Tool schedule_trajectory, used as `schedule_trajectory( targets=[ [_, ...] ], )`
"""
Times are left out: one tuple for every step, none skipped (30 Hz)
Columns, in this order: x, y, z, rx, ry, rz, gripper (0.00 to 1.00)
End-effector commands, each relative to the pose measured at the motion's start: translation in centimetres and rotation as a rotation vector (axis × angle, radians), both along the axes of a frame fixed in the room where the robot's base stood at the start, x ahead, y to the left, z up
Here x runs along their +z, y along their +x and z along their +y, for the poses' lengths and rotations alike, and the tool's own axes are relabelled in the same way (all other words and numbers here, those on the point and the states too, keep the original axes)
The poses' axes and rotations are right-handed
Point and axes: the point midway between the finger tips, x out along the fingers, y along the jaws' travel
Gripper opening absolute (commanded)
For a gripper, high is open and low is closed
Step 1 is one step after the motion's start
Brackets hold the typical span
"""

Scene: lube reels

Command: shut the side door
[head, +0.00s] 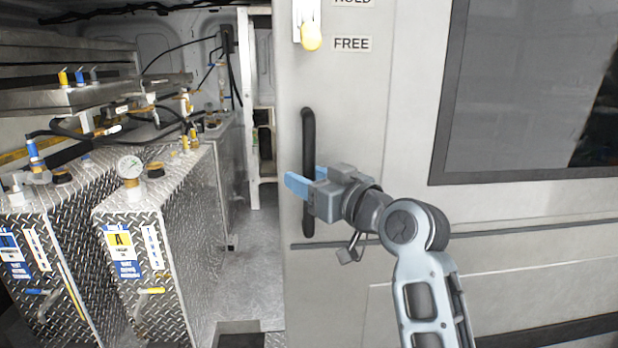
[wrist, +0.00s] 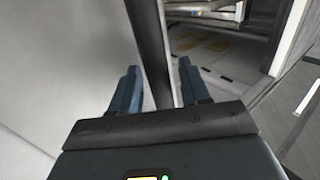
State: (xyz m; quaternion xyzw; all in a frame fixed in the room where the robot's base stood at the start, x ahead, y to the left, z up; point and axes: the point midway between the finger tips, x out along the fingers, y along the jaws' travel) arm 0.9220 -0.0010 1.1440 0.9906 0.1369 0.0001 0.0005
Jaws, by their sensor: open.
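The side door (head: 400,120) is a light grey panel with a dark window, and it stands open with the van's inside showing to its left. Its black upright handle (head: 308,130) is near the door's left edge. My gripper (head: 304,178) is at the middle of the handle with its blue fingers apart. In the wrist view the handle (wrist: 150,40) runs between the two open fingers (wrist: 158,66). The fingers are not closed on it. Part of the handle is hidden behind the gripper in the head view.
A lever with a yellow knob (head: 311,38) is above the handle, beside the label FREE (head: 351,44). Tread-plate tanks (head: 125,225) with gauges and hoses stand inside at left. A clear strip of floor (head: 255,260) lies between the tanks and the door.

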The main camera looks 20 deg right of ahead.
Motion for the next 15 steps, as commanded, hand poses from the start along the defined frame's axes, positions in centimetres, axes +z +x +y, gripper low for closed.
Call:
schedule_trajectory(
  targets=[
    [-0.01, 0.04, 0.01, 0.0, 0.0, 0.0, 0.46],
    [-0.02, 0.04, 0.01, 0.0, 0.0, 0.0, 0.46],
    [-0.03, 0.03, 0.01, 0.0, 0.0, 0.0, 0.46],
    [-0.03, 0.02, 0.0, 0.0, 0.0, 0.0, 0.46],
    [-0.03, 0.02, 0.01, 0.0, 0.0, 0.0, 0.46],
    [-0.03, 0.02, 0.01, 0.0, 0.0, 0.0, 0.45],
    [-0.03, 0.01, 0.0, 0.0, 0.0, 0.0, 0.42],
    [-0.03, 0.01, 0.0, 0.0, 0.0, 0.0, 0.39],
    [-0.03, 0.01, 0.0, 0.0, 0.0, 0.0, 0.35],
    [-0.03, 0.01, 0.0, 0.0, 0.0, 0.0, 0.33],
    [-0.03, 0.01, 0.0, 0.0, 0.0, 0.0, 0.3],
    [-0.03, 0.0, 0.0, 0.0, 0.0, 0.0, 0.26],
    [-0.03, 0.0, 0.0, 0.0, 0.0, 0.0, 0.23],
    [-0.03, 0.0, 0.0, 0.0, 0.0, 0.0, 0.2],
    [-0.03, 0.0, 0.01, 0.0, 0.0, 0.0, 0.16]
  ],
)
